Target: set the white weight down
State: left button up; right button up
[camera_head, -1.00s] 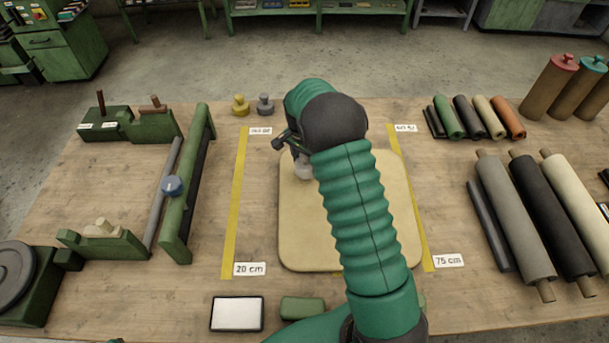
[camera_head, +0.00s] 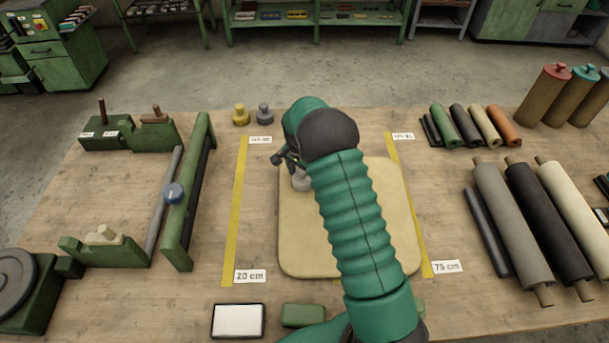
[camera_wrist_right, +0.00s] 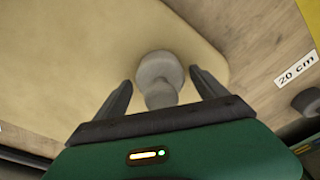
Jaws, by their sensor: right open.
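The white weight (camera_head: 302,183), a pale knobbed piece, stands on the cream mat (camera_head: 310,262) near its back left corner. It also shows in the right wrist view (camera_wrist_right: 160,72), near the mat's rounded corner. My right gripper (camera_head: 292,164) is at the weight, partly hidden by its own wrist. In the right wrist view its two dark fingers (camera_wrist_right: 160,88) stand apart on either side of the weight's knob, with gaps on both sides. My left gripper is not in view.
Yellow strips flank the mat, with a 20 cm label (camera_head: 250,276) and a 75 cm label (camera_head: 447,267). A green stand (camera_head: 187,200) is left. Yellow (camera_head: 241,114) and grey (camera_head: 265,113) weights stand behind. Rolls (camera_head: 515,225) lie right. A white-topped pad (camera_head: 238,320) lies in front.

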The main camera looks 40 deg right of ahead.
jog(key=shift+w+a+r, duration=0.1)
jog(key=shift+a+r, duration=0.1)
jog(key=shift+r, duration=0.15)
jog(key=r, duration=1)
jog(key=shift+a+r, duration=0.25)
jog(key=shift+a, duration=0.15)
jog(key=shift+s+a+r, duration=0.2)
jog(key=shift+r, duration=0.2)
jog(key=shift+s, duration=0.1)
